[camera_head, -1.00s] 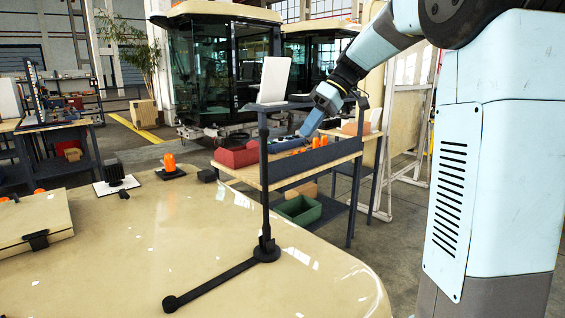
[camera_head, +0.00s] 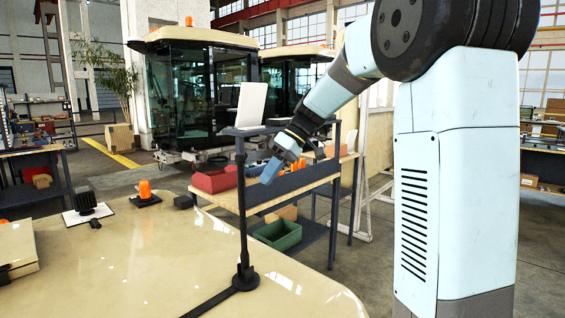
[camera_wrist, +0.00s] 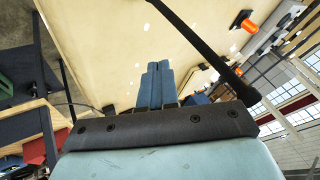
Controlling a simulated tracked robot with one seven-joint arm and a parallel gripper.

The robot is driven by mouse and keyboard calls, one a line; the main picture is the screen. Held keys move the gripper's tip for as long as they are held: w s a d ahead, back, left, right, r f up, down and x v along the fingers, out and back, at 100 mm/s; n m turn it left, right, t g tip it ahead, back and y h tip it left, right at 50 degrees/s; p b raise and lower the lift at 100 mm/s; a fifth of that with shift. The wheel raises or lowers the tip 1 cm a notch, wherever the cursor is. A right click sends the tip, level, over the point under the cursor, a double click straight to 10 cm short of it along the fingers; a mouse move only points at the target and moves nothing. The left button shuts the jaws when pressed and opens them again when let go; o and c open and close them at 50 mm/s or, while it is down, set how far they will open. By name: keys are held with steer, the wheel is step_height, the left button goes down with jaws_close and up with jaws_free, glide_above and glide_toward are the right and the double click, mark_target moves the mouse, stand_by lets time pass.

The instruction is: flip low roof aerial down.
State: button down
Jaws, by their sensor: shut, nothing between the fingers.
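A thin black aerial (camera_head: 242,200) stands upright from a round black base on the cream roof (camera_head: 130,265). A black bar lies flat from that base toward the lower left and runs out of the picture. My gripper (camera_head: 270,174) points downward, just right of the aerial's mast in the head view, with a small gap. Its blue fingers (camera_wrist: 157,75) are together and empty in the wrist view. There the dark mast (camera_wrist: 205,48) runs diagonally to the right of the fingers, apart from them.
An orange beacon (camera_head: 145,190) and a finned black block (camera_head: 86,202) sit on the roof's far side. Behind the roof edge stands a workbench with a red bin (camera_head: 215,180) and a green bin (camera_head: 278,234). Clear roof surrounds the aerial base.

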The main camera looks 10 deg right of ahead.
mark_target(243, 214)
steer(key=shift+s+a+f, duration=0.35)
steer(key=shift+s+a, duration=0.15)
steer(key=shift+a, duration=0.25)
steer(key=shift+s+a+f, duration=0.4)
steer(key=shift+s+a, duration=0.1)
steer(key=shift+a, duration=0.25)
steer(key=shift+s+a+f, duration=0.35)
steer(key=shift+s+a, duration=0.15)
steer(key=shift+a, duration=0.25)
